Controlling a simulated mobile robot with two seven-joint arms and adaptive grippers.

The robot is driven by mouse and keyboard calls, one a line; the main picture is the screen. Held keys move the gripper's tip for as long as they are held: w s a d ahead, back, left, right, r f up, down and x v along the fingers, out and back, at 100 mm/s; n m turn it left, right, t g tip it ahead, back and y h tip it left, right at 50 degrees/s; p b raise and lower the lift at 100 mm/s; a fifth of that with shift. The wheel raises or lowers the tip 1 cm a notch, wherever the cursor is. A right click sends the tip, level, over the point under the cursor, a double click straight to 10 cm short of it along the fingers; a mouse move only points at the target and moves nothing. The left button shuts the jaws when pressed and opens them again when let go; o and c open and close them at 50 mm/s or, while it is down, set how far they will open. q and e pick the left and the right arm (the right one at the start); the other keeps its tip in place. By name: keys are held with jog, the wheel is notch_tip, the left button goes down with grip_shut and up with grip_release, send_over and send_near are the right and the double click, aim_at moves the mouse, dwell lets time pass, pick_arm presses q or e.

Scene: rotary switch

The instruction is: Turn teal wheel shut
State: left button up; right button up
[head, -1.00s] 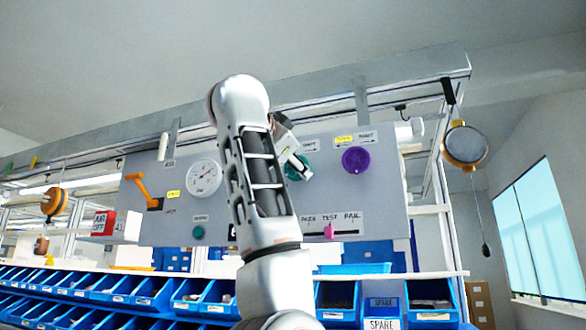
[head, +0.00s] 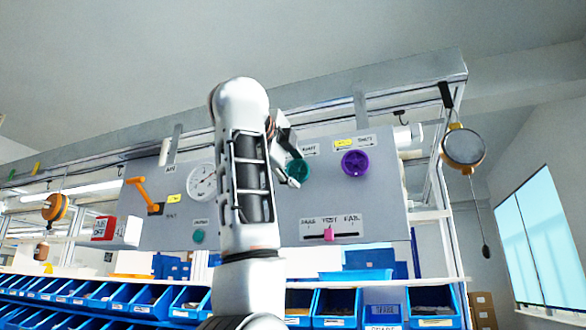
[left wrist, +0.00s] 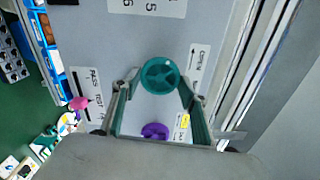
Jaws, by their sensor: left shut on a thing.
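The teal wheel (head: 299,170) is on the upright grey panel, right of my left forearm in the head view and partly covered by my gripper. My right gripper is not in view.
The panel also bears a purple knob (head: 355,163), a pink slider (head: 329,233), an orange lever (head: 142,192), a white dial (head: 202,181) and a small green button (head: 198,236). Blue bins (head: 335,308) line the shelf below. A round hanging gauge (head: 463,147) is at the right.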

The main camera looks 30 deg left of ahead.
pick_arm(q)
jog(key=m, duration=0.2)
jog(key=shift+m, duration=0.4)
jog(key=m, duration=0.3)
jog(key=shift+a+r+m, duration=0.1)
jog(key=shift+m, duration=0.2)
jog(key=m, duration=0.4)
jog(key=shift+s, duration=0.1)
jog(key=shift+m+p, duration=0.45)
jog(key=shift+m, duration=1.35)
jog(key=o, duration=1.1)
